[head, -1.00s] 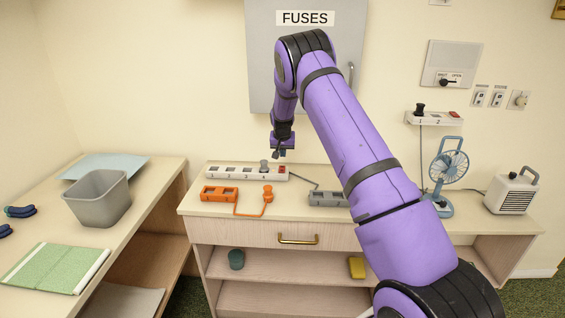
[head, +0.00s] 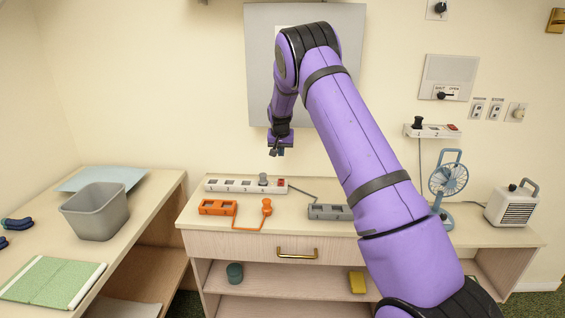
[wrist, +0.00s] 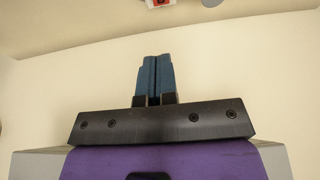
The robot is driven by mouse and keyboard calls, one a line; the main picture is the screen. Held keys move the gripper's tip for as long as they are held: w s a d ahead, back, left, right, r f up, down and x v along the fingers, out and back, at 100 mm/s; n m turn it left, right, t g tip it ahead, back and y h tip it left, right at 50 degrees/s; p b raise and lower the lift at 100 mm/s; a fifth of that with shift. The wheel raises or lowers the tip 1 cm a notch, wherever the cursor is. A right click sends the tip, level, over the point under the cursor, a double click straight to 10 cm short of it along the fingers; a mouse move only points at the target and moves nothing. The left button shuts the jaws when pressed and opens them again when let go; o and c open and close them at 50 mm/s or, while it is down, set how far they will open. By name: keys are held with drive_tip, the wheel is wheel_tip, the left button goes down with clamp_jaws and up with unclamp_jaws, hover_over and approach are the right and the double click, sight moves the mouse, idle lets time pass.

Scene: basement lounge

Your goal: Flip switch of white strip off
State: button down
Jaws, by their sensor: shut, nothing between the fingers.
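The white strip (head: 219,187) lies on the counter against the wall. A grey plug (head: 263,179) stands in it near its right end, beside the red switch (head: 281,183). I cannot tell which way the switch is set. My gripper (head: 277,152) is shut and empty, above and apart from the strip's right end in the head view. In the wrist view the blue fingers (wrist: 155,80) are together, with the red switch (wrist: 158,3) cut off at the top edge and part of a grey plug (wrist: 211,2) to its right.
An orange strip (head: 218,207) with an orange plug (head: 267,206) and a grey strip (head: 328,212) lie in front. Another pale strip (head: 425,131) with a red switch is on the wall. A fan (head: 448,178), heater (head: 512,204) and grey bin (head: 96,211) stand farther off.

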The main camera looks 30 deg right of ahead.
sight(282, 181)
drive_tip(key=shift+w+r, duration=0.1)
drive_tip(key=shift+w, duration=0.05)
drive_tip(key=shift+d, duration=0.1)
drive_tip(key=x, duration=1.4)
drive_tip(key=shift+s+a, duration=0.25)
drive_tip(key=shift+s, duration=0.1)
